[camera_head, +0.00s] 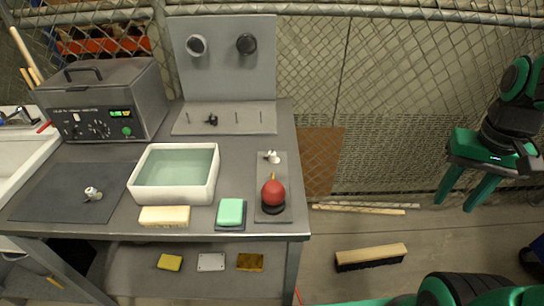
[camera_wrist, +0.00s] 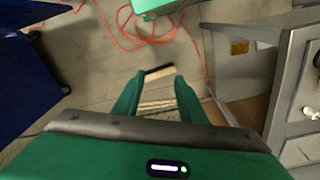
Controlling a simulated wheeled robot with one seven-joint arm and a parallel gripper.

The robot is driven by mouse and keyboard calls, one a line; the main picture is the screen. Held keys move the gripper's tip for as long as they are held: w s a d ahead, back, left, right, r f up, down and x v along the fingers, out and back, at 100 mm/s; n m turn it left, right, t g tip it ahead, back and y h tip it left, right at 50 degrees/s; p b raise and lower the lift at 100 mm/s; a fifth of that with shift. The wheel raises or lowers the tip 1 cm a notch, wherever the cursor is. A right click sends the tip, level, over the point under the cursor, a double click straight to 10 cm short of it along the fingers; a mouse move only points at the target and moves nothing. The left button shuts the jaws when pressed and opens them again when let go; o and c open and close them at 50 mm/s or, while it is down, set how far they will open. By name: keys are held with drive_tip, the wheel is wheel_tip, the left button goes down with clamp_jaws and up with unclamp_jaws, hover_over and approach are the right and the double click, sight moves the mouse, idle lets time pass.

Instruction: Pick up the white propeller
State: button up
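A small white propeller (camera_head: 272,157) lies at the back end of a grey plate on the right side of the workbench. A second whitish propeller-like part (camera_head: 92,194) lies on the dark mat at the left; I cannot tell its exact shape. A white propeller also shows at the right edge of the wrist view (camera_wrist: 311,112). My gripper (camera_head: 454,206) is right of the bench, over the floor and well apart from both parts. In the wrist view my gripper (camera_wrist: 157,82) has its two green fingers spread with nothing held between them.
On the bench are a white water tub (camera_head: 150,199), a sponge (camera_head: 164,216), a green block (camera_head: 231,212), a red ball-shaped part (camera_head: 273,193), and a grey control box (camera_head: 105,100). A pegged stand (camera_head: 225,75) holds a dark propeller. A brush (camera_head: 371,257) lies on the floor.

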drive_tip(key=w+a+r+n+t, duration=0.2)
drive_tip(key=w+a+n, duration=0.2)
drive_tip(key=w+a, duration=0.55)
drive_tip(key=n+t+y, duration=0.2)
drive_tip(key=n, duration=0.4)
approach(272, 153)
drive_tip(key=x, duration=0.3)
drive_tip(key=shift+s+d+f, duration=0.15)
drive_tip(key=shift+s+d, duration=0.1)
drive_tip(key=shift+w+x, duration=0.2)
drive_tip(key=shift+x, duration=2.7)
drive_tip(key=shift+a, duration=0.2)
clamp_jaws()
